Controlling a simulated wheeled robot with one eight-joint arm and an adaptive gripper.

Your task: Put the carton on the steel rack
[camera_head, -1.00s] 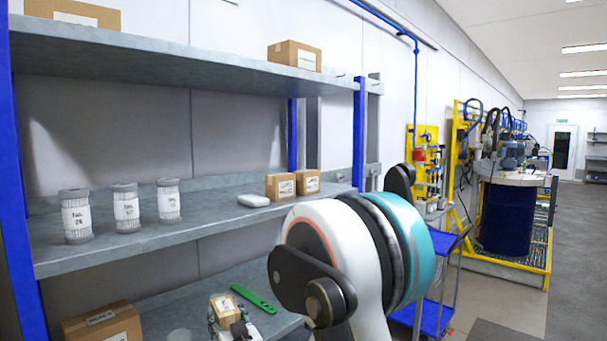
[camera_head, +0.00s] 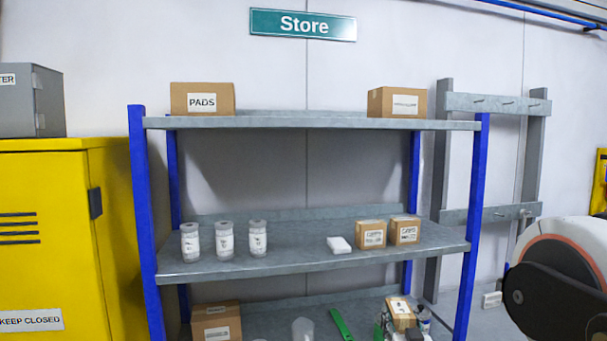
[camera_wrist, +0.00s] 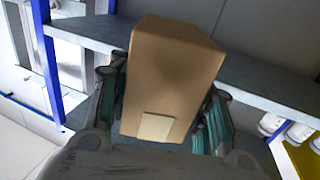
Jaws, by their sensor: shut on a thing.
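The carton (camera_wrist: 172,75) is a plain brown box with a pale label, held between the teal pads of my gripper (camera_wrist: 164,112) in the wrist view. In the head view the small carton (camera_head: 401,309) and my gripper (camera_head: 404,326) appear low, in front of the rack's right part by its bottom shelf. The steel rack (camera_head: 310,257) has blue posts and grey shelves. A shelf edge passes behind the carton in the wrist view. Whether the carton touches a shelf cannot be told.
The middle shelf bears three white-labelled jars (camera_head: 224,240), a white block (camera_head: 339,245) and two small boxes (camera_head: 371,234). Free room lies between jars and block. The top shelf has a PADS box (camera_head: 202,98) and another box (camera_head: 397,102). A yellow cabinet (camera_head: 60,230) stands left.

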